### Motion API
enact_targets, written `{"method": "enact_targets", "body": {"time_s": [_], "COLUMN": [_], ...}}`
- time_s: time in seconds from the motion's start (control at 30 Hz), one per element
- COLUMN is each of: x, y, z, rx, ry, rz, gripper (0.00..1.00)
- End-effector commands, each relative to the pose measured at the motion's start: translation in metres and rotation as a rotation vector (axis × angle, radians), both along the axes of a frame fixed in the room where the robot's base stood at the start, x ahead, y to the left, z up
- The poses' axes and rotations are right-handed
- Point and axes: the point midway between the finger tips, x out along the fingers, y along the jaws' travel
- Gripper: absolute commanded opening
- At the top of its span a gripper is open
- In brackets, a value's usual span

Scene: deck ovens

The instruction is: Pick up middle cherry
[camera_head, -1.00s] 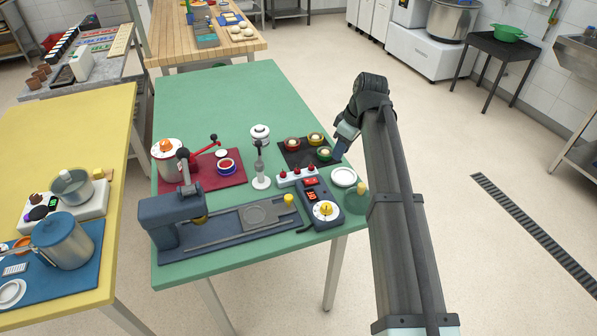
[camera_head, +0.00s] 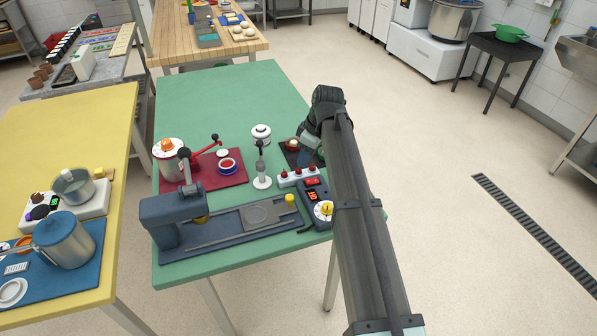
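A small white holder (camera_head: 297,178) stands on the green table, just behind the dark control box. Several small red cherries sit in a row on it. The middle cherry (camera_head: 297,172) shows between its neighbours, with nothing touching it from above. My gripper (camera_head: 308,148) is behind and a little right of the holder, over the dark mat, apart from the cherries. My arm covers much of it, so its fingers cannot be made out clearly.
The dark control box (camera_head: 316,190) with a yellow-knobbed dial is in front of the holder. The table's back part is clear.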

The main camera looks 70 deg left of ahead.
Motion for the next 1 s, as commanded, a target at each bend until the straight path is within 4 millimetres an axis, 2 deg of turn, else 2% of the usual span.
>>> {"method": "enact_targets", "body": {"time_s": [0.27, 0.6, 0.83, 1.0], "x": [-0.004, -0.013, -0.013, -0.013], "y": [0.004, 0.012, 0.012, 0.012], "z": [-0.013, -0.05, -0.051, -0.051], "rx": [-0.001, 0.0, 0.0, 0.0], "ry": [0.0, 0.0, 0.0, 0.0], "rz": [0.0, 0.0, 0.0, 0.0], "gripper": [0.29, 0.29, 0.29, 0.13]}}
